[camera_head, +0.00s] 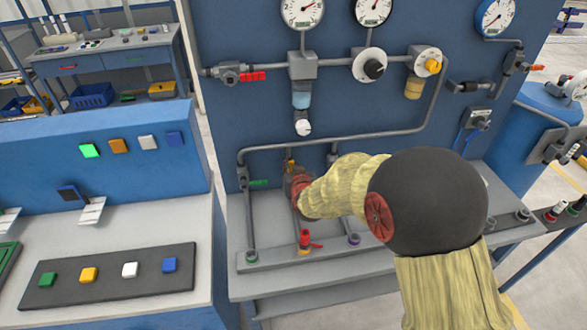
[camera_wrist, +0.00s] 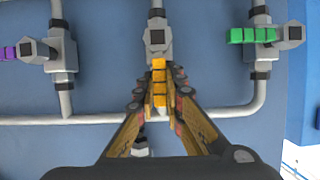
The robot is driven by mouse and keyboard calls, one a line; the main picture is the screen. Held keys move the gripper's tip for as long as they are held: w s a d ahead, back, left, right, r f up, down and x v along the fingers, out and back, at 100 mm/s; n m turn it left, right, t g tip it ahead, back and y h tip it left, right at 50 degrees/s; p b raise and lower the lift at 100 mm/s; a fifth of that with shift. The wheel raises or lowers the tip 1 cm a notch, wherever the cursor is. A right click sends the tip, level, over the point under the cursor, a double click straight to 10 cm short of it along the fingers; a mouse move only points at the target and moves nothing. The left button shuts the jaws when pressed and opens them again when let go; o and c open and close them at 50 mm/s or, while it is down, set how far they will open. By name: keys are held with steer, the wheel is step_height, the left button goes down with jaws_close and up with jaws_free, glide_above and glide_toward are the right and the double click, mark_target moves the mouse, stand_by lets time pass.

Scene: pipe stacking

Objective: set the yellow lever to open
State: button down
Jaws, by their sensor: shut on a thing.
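The yellow lever (camera_wrist: 159,75) sits on a grey valve on a vertical pipe of the blue panel. In the wrist view it points down the picture, in line with its pipe. My gripper (camera_wrist: 158,92) has its two fingers closed in on both sides of the lever, gripping it. In the head view, my gripper (camera_head: 294,174) reaches the panel from the right, and only a small bit of the yellow lever (camera_head: 291,162) shows above the fingers. My arm hides part of the panel to the right.
A green lever (camera_wrist: 252,35) and a purple lever (camera_wrist: 24,50) flank it, both crosswise to their pipes. A red-handled valve (camera_head: 305,239) stands on the ledge below. Gauges and a curved grey pipe (camera_head: 400,137) lie above. A button console (camera_head: 110,275) stands left.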

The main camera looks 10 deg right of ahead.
steer(key=shift+s+f, duration=0.1)
steer(key=shift+f, duration=0.05)
stand_by(0.3)
steer(key=c, duration=1.8)
jaws_free()
steer(key=shift+c, duration=0.2)
steer(key=v, duration=1.2)
steer(key=shift+a, duration=0.1)
